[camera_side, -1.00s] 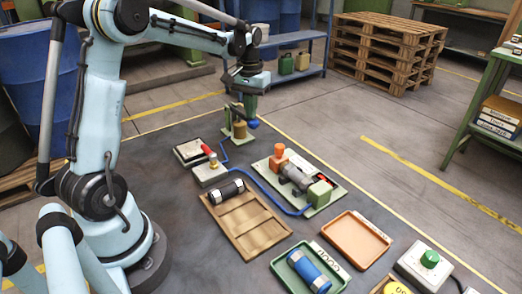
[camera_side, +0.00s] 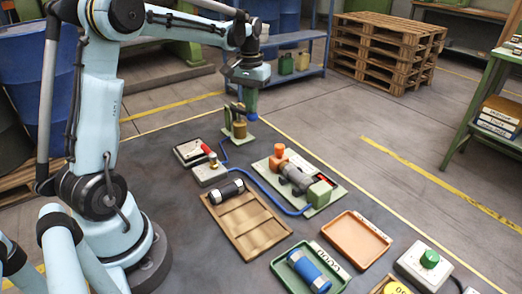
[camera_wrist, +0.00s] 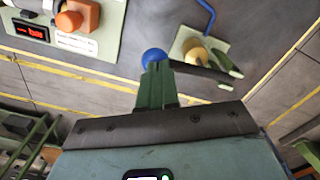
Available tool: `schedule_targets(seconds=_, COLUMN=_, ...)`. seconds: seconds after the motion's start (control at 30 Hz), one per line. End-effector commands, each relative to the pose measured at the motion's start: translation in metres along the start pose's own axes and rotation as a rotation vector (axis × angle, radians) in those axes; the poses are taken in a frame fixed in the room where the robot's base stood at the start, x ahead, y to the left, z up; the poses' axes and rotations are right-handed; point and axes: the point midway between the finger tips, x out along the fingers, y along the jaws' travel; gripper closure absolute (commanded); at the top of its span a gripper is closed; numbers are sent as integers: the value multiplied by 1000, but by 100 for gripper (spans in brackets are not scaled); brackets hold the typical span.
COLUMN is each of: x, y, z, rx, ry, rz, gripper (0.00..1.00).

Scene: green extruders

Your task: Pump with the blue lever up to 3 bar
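The hand pump, a brass cylinder (camera_side: 239,129) on a green plate, stands at the back of the dark mat; it also shows in the wrist view (camera_wrist: 194,50). Its dark lever ends in a blue knob (camera_side: 251,116), seen just at the fingertips in the wrist view (camera_wrist: 153,56). My gripper (camera_side: 250,104) points down over the knob. Its green fingers (camera_wrist: 155,68) are close together at the knob and appear shut on it. A red-lit display marked bar (camera_wrist: 29,31) sits on the plate with the orange part; I cannot read a number.
A blue hose (camera_side: 265,190) runs from the pump to the green plate with a grey extruder (camera_side: 296,180). A wooden tray (camera_side: 246,226), an orange tray (camera_side: 357,240) and a red-handled device (camera_side: 208,172) stand nearer.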

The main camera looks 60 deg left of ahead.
Motion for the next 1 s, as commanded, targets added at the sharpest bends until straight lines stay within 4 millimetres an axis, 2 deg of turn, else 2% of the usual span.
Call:
schedule_targets(seconds=0.37, x=39, y=-1, z=0, rx=-1, ry=2, rz=-2, gripper=100)
schedule_targets(seconds=0.5, x=38, y=-1, z=0, rx=-2, ry=2, rz=-3, gripper=100)
schedule_targets(seconds=0.67, x=28, y=-1, z=0, rx=-2, ry=2, rz=-3, gripper=100)
schedule_targets(seconds=1.0, x=-10, y=-1, z=0, rx=-1, ry=0, rz=-2, gripper=100)
